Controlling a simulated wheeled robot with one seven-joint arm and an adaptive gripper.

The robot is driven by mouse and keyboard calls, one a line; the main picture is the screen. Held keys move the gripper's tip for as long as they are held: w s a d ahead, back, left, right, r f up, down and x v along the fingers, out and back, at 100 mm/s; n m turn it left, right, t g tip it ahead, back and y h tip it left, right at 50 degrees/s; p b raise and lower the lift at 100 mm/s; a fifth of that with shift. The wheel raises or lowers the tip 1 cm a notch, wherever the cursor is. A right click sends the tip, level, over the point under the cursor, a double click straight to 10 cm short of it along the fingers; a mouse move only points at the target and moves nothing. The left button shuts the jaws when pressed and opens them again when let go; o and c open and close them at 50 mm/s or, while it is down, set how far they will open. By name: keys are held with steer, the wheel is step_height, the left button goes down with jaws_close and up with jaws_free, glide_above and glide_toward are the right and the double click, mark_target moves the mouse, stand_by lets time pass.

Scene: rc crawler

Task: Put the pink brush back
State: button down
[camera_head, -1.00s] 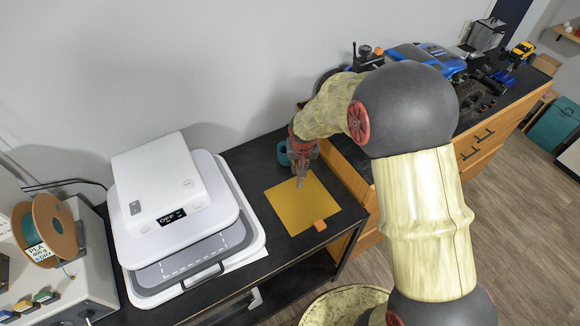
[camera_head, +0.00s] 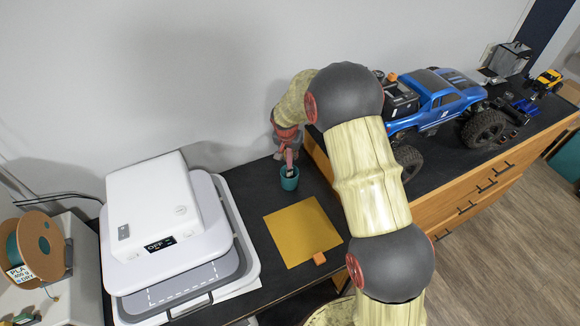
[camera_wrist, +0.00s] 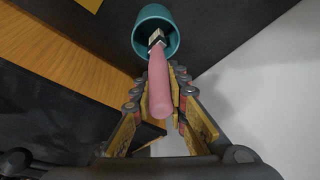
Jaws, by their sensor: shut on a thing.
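The pink brush (camera_wrist: 159,85) is between the fingers of my gripper (camera_wrist: 160,80) in the wrist view. Its pale bristle end points into the mouth of a teal cup (camera_wrist: 169,17), and part of it lies within the rim. I cannot tell whether the bristles touch the cup's bottom. My gripper is shut on the brush handle. In the head view, my gripper (camera_head: 289,160) is just above the teal cup (camera_head: 289,183), which stands upright on the dark bench. The brush is mostly hidden there.
A yellow mat (camera_head: 300,230) with an orange block (camera_head: 319,258) lies in front of the cup. A white machine (camera_head: 155,205) stands at left. A wooden drawer unit (camera_head: 470,195) is at right, with a blue RC truck (camera_head: 435,105) on top. A wall is behind.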

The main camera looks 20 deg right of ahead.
mark_target(291, 164)
steer(key=shift+f, duration=2.55)
steer(key=shift+s, duration=0.1)
steer(key=shift+f, duration=0.15)
steer(key=c, duration=1.8)
jaws_free()
steer(key=shift+o, duration=0.2)
